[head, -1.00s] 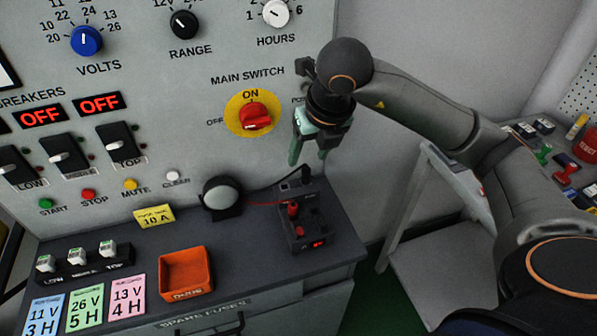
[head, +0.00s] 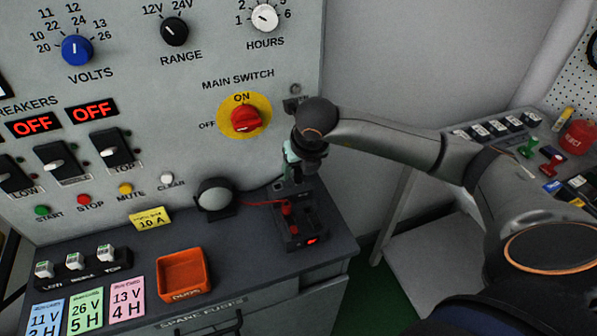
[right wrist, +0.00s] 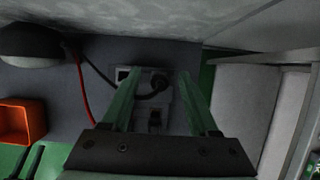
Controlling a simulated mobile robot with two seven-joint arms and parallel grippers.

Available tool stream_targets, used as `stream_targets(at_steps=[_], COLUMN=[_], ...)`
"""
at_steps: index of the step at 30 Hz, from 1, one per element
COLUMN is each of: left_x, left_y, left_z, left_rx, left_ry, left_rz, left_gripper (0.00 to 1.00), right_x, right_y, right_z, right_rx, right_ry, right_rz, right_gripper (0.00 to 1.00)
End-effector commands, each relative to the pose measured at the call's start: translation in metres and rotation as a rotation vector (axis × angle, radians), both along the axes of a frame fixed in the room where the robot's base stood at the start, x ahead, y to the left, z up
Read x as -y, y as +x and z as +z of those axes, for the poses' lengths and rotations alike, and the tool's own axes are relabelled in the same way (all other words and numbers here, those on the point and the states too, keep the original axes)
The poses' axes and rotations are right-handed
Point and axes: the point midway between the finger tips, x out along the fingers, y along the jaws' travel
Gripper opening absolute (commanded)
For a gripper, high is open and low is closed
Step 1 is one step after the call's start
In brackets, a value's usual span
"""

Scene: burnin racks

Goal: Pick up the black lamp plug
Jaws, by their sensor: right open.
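The black lamp plug (right wrist: 158,83) sits at the dark test box (head: 305,232), on the box's far part. Its black cord curves left toward the round lamp (head: 215,196). In the right wrist view the plug lies between the two green fingers of my open right gripper (right wrist: 157,76); I cannot tell how far below the fingertips it is. In the head view my right gripper (head: 291,176) points down over the back of the box and largely hides the plug. My left gripper is not in view.
A red lead (head: 262,202) runs from the lamp to red plugs on the box. The panel with the red main switch (head: 245,119) rises close behind. An orange bin (head: 184,276) stands at the left on the counter. A grey side table (head: 420,265) is at the right.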

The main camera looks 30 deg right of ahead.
Motion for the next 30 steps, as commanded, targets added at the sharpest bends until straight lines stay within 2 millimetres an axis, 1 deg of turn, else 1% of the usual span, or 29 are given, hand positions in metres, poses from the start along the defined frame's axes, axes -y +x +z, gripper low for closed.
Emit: stream_targets(at_steps=[3,9,25,30], left_x=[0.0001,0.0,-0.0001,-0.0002], left_y=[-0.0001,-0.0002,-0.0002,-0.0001], left_z=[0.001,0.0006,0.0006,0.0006], left_rx=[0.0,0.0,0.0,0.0], left_ry=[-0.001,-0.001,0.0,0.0], left_rz=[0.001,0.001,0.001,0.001], left_gripper=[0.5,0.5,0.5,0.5], right_x=[0.0003,0.0004,0.0004,0.0005], right_y=[0.0023,0.0025,0.0024,0.0025], right_z=[-0.0062,-0.0065,-0.0059,-0.0058], right_rx=[0.0,0.001,0.001,0.001], right_ry=[0.0,-0.001,-0.001,-0.001], right_rz=[0.001,0.001,0.001,0.001], right_gripper=[0.6,0.59,0.0,0.0])
